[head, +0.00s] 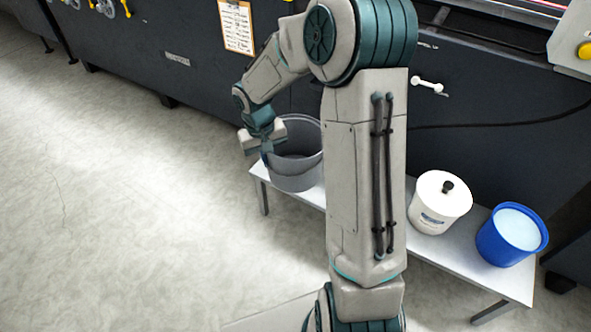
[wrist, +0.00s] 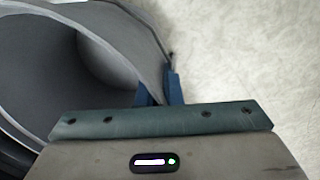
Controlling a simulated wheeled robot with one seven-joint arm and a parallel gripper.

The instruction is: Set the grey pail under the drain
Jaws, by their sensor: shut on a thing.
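The grey pail (head: 294,176) is at the left end of a low bench, partly behind my arm in the head view. It looks upright and empty, its rim open upward. My gripper (head: 266,152) is at the pail's left rim. In the wrist view my gripper (wrist: 172,88) has its blue fingers closed on the wall of the grey pail (wrist: 95,22) at the rim. I cannot tell whether the pail's base touches the bench. The drain cannot be made out in either view.
The bench (head: 440,255) also holds a white lidded tub (head: 440,203) and a blue bucket (head: 512,235) with pale contents to the right. The dark machine (head: 480,150) stands behind, with a clipboard (head: 237,27) on it. The floor (head: 110,220) at left is clear.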

